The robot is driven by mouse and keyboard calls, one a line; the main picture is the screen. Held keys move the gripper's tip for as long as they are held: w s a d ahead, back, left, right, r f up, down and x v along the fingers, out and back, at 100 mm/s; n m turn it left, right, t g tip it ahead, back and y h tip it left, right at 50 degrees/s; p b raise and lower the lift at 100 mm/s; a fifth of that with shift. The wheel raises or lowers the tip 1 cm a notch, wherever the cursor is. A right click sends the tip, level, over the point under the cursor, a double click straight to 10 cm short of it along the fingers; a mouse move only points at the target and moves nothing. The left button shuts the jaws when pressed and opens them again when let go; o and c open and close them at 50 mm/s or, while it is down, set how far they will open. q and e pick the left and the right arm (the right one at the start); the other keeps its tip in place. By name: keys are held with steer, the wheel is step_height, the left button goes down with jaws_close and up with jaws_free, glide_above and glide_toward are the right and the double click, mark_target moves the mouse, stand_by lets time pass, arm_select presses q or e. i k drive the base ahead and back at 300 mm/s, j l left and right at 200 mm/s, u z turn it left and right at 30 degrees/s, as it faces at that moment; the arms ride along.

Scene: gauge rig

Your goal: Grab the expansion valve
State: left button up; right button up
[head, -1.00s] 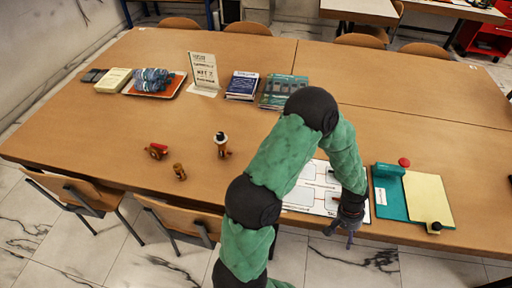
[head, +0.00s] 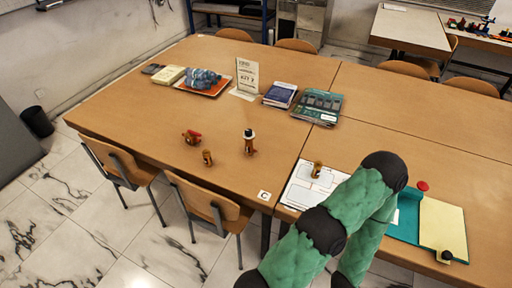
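Several small brass-coloured fittings are in the head view, and I cannot tell for sure which is the expansion valve. A brass piece with a dark and white top (head: 249,141) stands upright on the wooden table. A brass piece with a red part (head: 192,137) lies to its left. A small plain brass fitting (head: 207,157) stands between them, nearer the front edge. Another small brass piece (head: 317,169) stands on the white printed sheet. My green arm bends over the right part of this sheet, and its far end runs down out of the picture. Neither gripper is seen.
A teal and cream fixture (head: 430,228) with a red button (head: 422,186) lies right of the sheet. An orange tray (head: 204,83), booklets (head: 318,105) and a sign (head: 247,75) stand farther back. Chairs (head: 210,205) line the front edge. The table's middle is clear.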

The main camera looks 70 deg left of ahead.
mark_target(249, 149)
steer(key=u, duration=1.7)
